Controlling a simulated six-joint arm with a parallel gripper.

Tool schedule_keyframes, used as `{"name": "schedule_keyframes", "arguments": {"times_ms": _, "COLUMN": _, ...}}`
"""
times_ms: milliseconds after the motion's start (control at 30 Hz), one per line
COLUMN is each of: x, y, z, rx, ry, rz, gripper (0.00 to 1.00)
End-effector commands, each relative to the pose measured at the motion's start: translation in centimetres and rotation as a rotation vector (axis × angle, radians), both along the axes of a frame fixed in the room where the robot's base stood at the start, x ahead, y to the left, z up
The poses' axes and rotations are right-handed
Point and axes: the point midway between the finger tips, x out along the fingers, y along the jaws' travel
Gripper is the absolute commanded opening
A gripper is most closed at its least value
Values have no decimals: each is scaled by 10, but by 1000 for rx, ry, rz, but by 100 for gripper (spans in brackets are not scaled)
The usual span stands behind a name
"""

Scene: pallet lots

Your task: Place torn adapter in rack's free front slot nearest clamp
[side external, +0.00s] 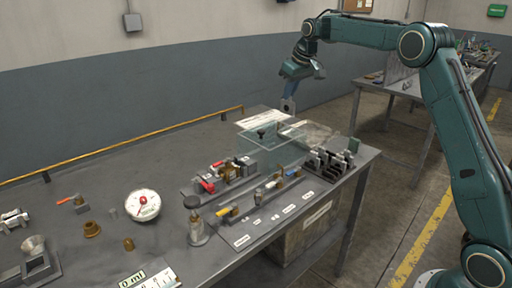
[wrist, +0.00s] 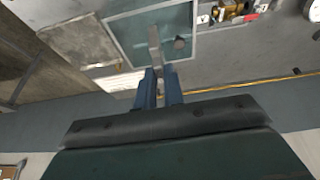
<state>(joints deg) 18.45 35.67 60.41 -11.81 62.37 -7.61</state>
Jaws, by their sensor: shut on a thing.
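My gripper (side external: 289,96) hangs above the far right part of the bench, over a clear glass-like cover. In the wrist view its two blue fingers (wrist: 158,84) are shut on a narrow grey piece (wrist: 154,46), which points away from the fingers. I take it as the adapter; any tear is too small to make out. A dark rack (side external: 328,164) with several upright parts stands near the bench's right edge, to the right of and below my gripper. Its slots are too small to tell free from filled. A red-handled device (side external: 208,186), possibly the clamp, sits left of the rack.
The clear cover (side external: 272,150) with a dark knob (side external: 262,133) lies between my gripper and the rack.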

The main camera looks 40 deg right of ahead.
Motion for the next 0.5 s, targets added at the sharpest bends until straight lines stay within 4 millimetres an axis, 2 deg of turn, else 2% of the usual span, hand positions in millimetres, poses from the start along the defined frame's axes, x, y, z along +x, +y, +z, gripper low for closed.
{"name": "schedule_keyframes", "arguments": {"times_ms": 33, "x": -12, "y": -13, "z": 1, "rx": 1, "ry": 1, "rz": -4, "gripper": 0}}
{"name": "schedule_keyframes", "arguments": {"times_ms": 200, "x": -49, "y": -44, "z": -1, "rx": 4, "ry": 1, "rz": -5, "gripper": 0}}
{"name": "schedule_keyframes", "arguments": {"times_ms": 500, "x": -113, "y": -79, "z": -7, "rx": 17, "ry": -8, "rz": -6, "gripper": 0}}
